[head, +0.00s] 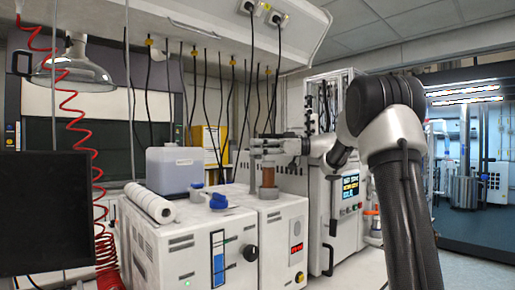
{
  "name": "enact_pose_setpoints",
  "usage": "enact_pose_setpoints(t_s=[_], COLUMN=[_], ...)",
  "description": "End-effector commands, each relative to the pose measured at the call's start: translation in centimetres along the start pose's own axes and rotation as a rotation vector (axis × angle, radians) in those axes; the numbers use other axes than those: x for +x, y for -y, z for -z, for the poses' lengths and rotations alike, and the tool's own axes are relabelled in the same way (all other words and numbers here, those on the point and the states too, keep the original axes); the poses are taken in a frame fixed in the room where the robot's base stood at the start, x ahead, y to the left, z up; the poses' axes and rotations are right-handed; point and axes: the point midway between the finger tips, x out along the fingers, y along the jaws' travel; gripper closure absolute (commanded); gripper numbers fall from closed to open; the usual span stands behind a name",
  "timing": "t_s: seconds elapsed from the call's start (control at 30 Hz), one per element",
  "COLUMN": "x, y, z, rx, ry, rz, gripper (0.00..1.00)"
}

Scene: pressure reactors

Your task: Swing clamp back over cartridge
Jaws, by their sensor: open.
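A brown-orange cylinder, apparently the cartridge (268,175), stands upright on top of the white instrument box at the middle of the view. My gripper (266,146) reaches in from the right at the height of the cylinder's upper end. Its fingers look open, and they overlap the top of the cylinder in the picture. I cannot tell whether they touch anything there. The clamp cannot be told apart from the fingers and the cylinder's top at this size, and part of that area is hidden by my gripper.
A white cabinet with a screen (350,187) is at the right. Black cables hang behind.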

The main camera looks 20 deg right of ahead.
Motion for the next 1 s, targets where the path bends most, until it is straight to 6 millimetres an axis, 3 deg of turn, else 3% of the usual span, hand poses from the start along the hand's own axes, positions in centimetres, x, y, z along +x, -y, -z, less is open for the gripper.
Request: enact_pose_setpoints(t_s=[0.17, 0.4, 0.6, 0.97, 1.0], x=[-2.7, -8.1, -11.1, -11.8, -11.8], y=[-0.1, -0.1, -0.1, 0.0, 0.0], z=[0.0, 0.0, 0.0, 0.0, 0.0], rx=[0.0, 0.0, -0.001, 0.0, -0.001], ry=[0.001, 0.0, 0.0, 0.0, 0.0], rz=[-0.004, -0.005, -0.003, 0.0, 0.0], gripper=[0.52, 0.52, 0.52, 0.52, 0.58])
